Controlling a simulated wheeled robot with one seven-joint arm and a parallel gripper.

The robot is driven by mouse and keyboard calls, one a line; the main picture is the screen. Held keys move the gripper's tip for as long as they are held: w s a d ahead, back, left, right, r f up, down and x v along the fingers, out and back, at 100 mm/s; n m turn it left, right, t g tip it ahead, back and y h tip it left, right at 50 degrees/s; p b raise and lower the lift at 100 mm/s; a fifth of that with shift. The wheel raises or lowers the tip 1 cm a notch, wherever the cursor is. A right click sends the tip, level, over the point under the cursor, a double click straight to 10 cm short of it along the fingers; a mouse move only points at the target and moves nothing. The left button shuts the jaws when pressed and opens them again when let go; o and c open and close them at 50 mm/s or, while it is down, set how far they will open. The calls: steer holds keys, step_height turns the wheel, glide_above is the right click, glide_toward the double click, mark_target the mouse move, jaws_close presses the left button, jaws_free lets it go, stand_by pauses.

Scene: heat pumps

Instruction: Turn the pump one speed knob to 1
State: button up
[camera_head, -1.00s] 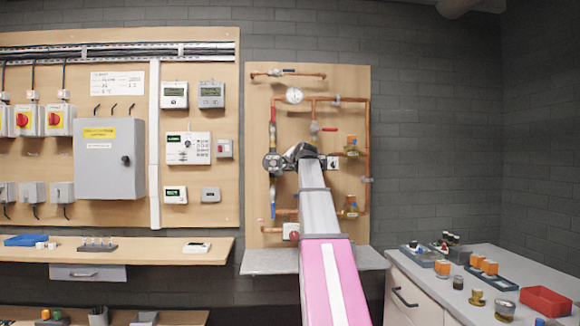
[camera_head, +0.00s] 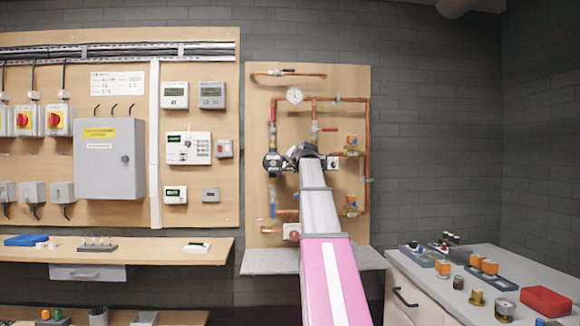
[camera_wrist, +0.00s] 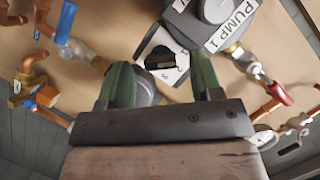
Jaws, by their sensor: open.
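In the wrist view, a grey pump body labelled PUMP 1 (camera_wrist: 230,25) is at the top, with a round pale face cut off by the frame edge. Just below and left of it, a black knob (camera_wrist: 160,60) sits on a white plate with small print. My gripper (camera_wrist: 163,75) is open, with one green finger on each side of the knob. I cannot tell whether the fingers touch it. The knob's exact setting is not readable. In the head view, the dark pump (camera_head: 272,163) shows left of my wrist, and my arm hides the fingertips and knob.
Copper pipes surround the pump on a wooden panel (camera_head: 335,90). In the wrist view, a red-handled valve (camera_wrist: 276,92) is at right and a brass valve (camera_wrist: 25,88) at left. A grey shelf (camera_head: 262,262) juts out below the panel.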

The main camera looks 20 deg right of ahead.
steer(key=v, duration=1)
steer(key=a+f+n+g+y, duration=0.1)
steer(key=a+f+n+g, duration=0.35)
steer(key=f, duration=1.65)
steer(key=a+f+m+g, duration=0.15)
steer(key=a+f, duration=0.65)
steer(key=f, duration=1.2)
steer(key=s+a+f+n+g, duration=0.2)
steer(key=s+f, duration=0.5)
steer(key=f, duration=0.4)
steer(key=s+a+f+n+g, duration=0.2)
steer(key=s+a+f+g, duration=0.2)
steer(key=s+f, duration=0.4)
steer(key=s+a+f+n+g+h, duration=0.1)
steer(key=s+a+f, duration=0.4)
steer(key=f, duration=0.9)
steer(key=s+n+g, duration=0.1)
steer(key=s, duration=0.2)
steer(key=shift+s+a+f+g, duration=0.2)
steer(key=shift+s+a+g, duration=0.05)
steer(key=shift+g, duration=0.15)
